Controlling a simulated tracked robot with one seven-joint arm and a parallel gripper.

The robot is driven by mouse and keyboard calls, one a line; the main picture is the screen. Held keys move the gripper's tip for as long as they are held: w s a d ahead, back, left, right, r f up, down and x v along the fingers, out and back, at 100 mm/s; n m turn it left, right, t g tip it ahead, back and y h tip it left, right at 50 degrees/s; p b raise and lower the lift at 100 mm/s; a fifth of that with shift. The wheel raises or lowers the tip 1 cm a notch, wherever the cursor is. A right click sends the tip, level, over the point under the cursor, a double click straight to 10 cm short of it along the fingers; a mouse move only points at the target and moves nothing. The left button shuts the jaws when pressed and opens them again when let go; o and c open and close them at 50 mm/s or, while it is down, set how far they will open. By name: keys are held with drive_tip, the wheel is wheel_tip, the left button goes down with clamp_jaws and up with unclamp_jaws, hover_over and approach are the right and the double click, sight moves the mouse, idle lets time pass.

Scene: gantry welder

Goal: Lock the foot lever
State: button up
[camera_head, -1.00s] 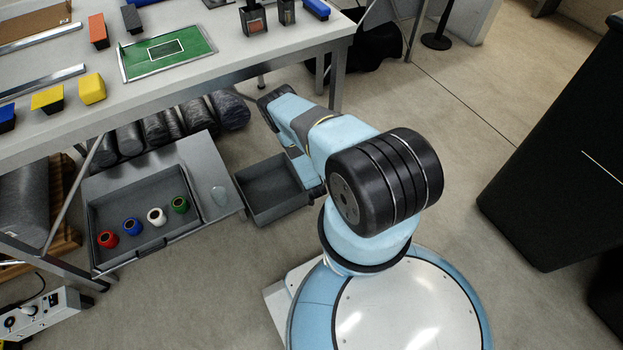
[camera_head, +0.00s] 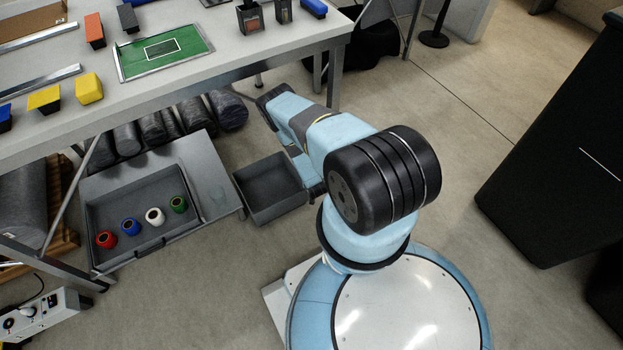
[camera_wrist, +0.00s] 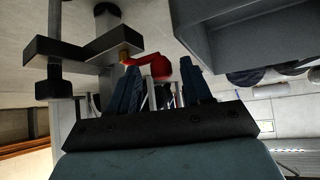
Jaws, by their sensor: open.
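The foot lever (camera_wrist: 152,66) is red with a rounded end, in the wrist view. It joins a dark metal foot bracket (camera_wrist: 82,50) at a small brass-coloured pivot. My gripper (camera_wrist: 161,68) is open, with one dark finger on each side of the red lever's rounded end. The fingers appear apart from it, though contact with the left finger cannot be told. In the head view my arm reaches beside the workbench, and the gripper and lever are hidden there.
The workbench (camera_head: 230,48) stands over the area at left. A grey tray (camera_head: 160,246) with several coloured rings and an empty grey bin (camera_head: 270,190) lie below it. Dark rolls (camera_head: 185,122) fill the space behind. Floor at right is clear up to a black cabinet (camera_head: 555,150).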

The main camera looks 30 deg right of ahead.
drive_tip(key=v, duration=1.3)
drive_tip(key=shift+s+r, duration=0.2)
drive_tip(key=shift+s, duration=0.1)
drive_tip(key=shift+a, duration=0.1)
